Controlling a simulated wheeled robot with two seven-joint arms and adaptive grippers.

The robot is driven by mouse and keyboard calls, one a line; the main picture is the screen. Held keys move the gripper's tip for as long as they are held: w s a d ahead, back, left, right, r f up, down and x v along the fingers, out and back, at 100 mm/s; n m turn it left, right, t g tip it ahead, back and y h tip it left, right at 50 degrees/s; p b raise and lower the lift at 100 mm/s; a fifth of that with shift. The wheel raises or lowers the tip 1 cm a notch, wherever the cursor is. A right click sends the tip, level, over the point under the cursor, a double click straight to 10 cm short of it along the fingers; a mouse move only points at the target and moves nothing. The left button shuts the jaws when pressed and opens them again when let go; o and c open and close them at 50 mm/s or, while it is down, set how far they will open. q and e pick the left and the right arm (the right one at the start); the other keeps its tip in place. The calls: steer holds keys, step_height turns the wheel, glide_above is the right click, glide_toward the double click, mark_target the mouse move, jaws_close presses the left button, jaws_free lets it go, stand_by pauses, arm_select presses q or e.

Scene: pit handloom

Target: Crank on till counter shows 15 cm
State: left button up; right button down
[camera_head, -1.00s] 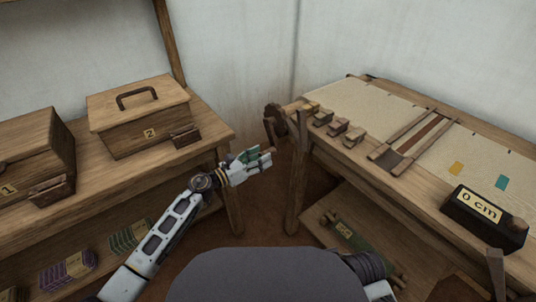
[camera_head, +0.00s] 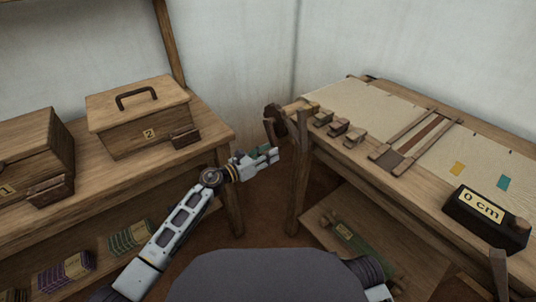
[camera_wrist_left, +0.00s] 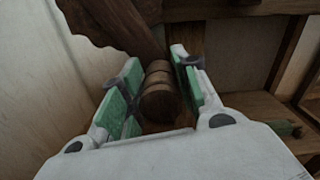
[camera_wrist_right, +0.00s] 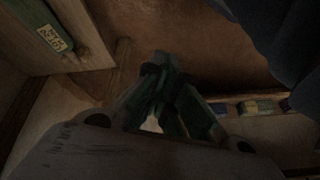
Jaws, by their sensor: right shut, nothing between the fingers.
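The counter (camera_head: 486,222) is a dark box at the right end of the loom and its label reads "0 cm". The wooden crank (camera_head: 274,122) is at the near left corner of the loom. My left gripper (camera_head: 266,155) is just below the crank. In the left wrist view, the ribbed wooden crank handle (camera_wrist_left: 158,98) lies between the spread fingers of my left gripper (camera_wrist_left: 157,68), with a gap seen on at least one side. My right gripper (camera_wrist_right: 165,70) is shut and empty in the dim right wrist view. It is out of the head view.
The loom table (camera_head: 400,195) carries pale cloth, a wooden frame and several small wooden blocks (camera_head: 338,127). A left bench (camera_head: 205,150) holds wooden boxes marked 1 and 2 (camera_head: 137,120). Bundles lie on the lower shelves. Open floor (camera_head: 262,205) lies between the tables.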

arm_select(q)
jaws_close()
